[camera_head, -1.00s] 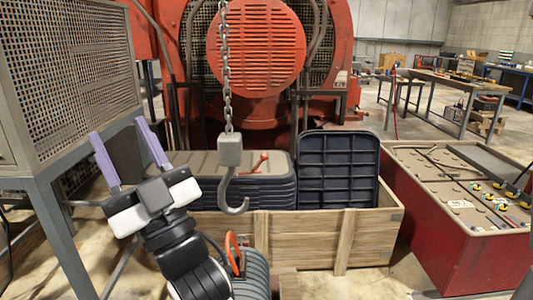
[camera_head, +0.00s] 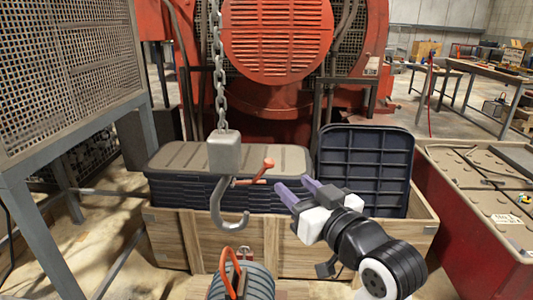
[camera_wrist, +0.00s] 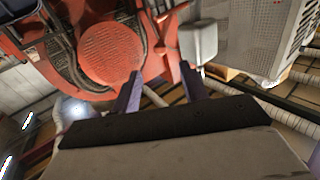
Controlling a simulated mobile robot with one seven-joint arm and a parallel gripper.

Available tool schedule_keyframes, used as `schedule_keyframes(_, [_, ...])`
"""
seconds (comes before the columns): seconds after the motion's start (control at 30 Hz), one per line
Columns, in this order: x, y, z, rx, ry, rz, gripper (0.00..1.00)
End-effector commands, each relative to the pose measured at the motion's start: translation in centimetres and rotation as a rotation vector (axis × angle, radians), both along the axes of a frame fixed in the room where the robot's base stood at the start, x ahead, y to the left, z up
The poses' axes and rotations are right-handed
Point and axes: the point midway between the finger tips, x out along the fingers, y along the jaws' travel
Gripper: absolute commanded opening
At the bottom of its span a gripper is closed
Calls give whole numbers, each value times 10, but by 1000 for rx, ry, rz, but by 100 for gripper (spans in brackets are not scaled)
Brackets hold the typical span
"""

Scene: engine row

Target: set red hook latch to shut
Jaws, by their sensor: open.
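A grey hook (camera_head: 232,205) hangs by a chain below a grey block (camera_head: 223,151). The red latch (camera_head: 258,174) sticks out to the right from the hook's shank, sloping up to a round knob, away from the hook's curved tip. My gripper (camera_head: 292,187), with two purple fingers, is open and empty. It is to the right of the hook and slightly below the latch knob, with its fingers pointing up-left; the gap in depth is unclear. In the wrist view the grey block (camera_wrist: 199,41) is beyond the right finger; I cannot clearly make out the latch there.
A wooden crate (camera_head: 285,245) holding dark ribbed trays stands behind the hook. A red engine (camera_head: 275,40) is further back. A mesh cage (camera_head: 60,70) is at left, a red cabinet (camera_head: 465,215) at right. An orange ring (camera_head: 231,270) is below the hook.

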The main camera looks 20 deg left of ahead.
Motion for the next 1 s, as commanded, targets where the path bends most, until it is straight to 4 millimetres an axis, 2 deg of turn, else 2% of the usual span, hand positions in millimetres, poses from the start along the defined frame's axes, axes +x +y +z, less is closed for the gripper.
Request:
schedule_keyframes(0.03, [3, 4, 6, 1, 4, 3, 44])
schedule_keyframes(0.2, [10, 14, 6, -1, 5, 1, 44])
schedule_keyframes(0.6, [64, 78, 1, -2, 0, 3, 44])
schedule_keyframes(0.8, [79, 94, 1, -1, -2, 1, 44])
schedule_keyframes(1.0, [83, 98, 0, -2, -2, -1, 44])
